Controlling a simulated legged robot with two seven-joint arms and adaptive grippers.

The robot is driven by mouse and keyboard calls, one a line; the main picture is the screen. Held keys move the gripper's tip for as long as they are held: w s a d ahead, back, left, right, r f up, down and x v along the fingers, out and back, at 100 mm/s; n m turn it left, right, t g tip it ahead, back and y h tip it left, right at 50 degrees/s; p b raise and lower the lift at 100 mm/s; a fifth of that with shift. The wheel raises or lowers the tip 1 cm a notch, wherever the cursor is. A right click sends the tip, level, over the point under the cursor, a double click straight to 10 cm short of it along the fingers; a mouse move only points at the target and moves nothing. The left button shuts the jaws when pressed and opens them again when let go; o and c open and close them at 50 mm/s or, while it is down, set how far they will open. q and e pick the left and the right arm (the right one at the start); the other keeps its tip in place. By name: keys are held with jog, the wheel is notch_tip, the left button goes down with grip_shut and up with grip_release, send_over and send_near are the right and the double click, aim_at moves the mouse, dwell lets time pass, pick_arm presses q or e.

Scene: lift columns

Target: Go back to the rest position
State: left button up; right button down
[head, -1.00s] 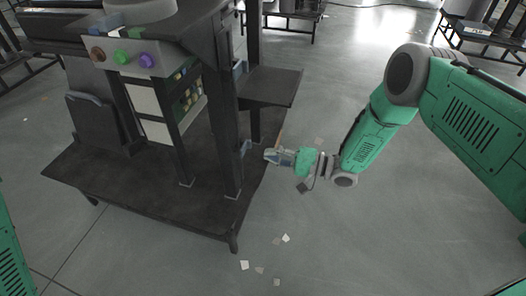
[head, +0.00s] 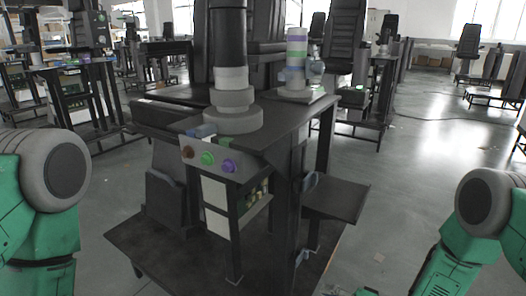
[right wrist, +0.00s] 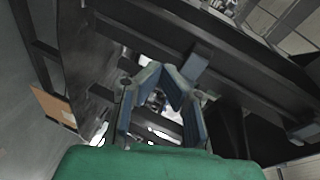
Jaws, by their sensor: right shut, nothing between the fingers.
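My right gripper shows in the right wrist view (right wrist: 162,88), where its bluish fingers are shut with nothing held. It points toward dark beams of the workstation frame. My right arm comes in from the right and my left arm from the left. My left gripper is out of the frames.
A dark workstation table (head: 160,262) stands in front of me, with a control panel (head: 215,157) of coloured buttons and a dark column (head: 228,45) with grey rings. A side shelf (head: 338,199) juts out right. Open floor (head: 400,190) lies right of it. More workstations stand behind.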

jog(key=s+d+f+n+g+h, duration=0.1)
jog(key=s+f+n+g+h, duration=0.15)
jog(key=s, duration=0.55)
jog(key=s+d+f+n+g+h, duration=0.1)
jog(key=s+d+f+g+h, duration=0.2)
jog(key=s, duration=0.5)
jog(key=s+d+r+n+g+h, duration=0.1)
jog(key=s+d+n+g+h, duration=0.15)
jog(key=s, duration=0.55)
jog(key=s+d+r+n+g+h, duration=0.1)
jog(key=s+d+g+h, duration=0.15)
jog(key=s, duration=0.45)
notch_tip(320, 180, up, 17)
jog(key=s+p, duration=0.1)
jog(key=p, duration=1.5)
jog(key=shift+d+f+t+h, duration=0.2)
jog(key=shift+t+h, duration=0.15)
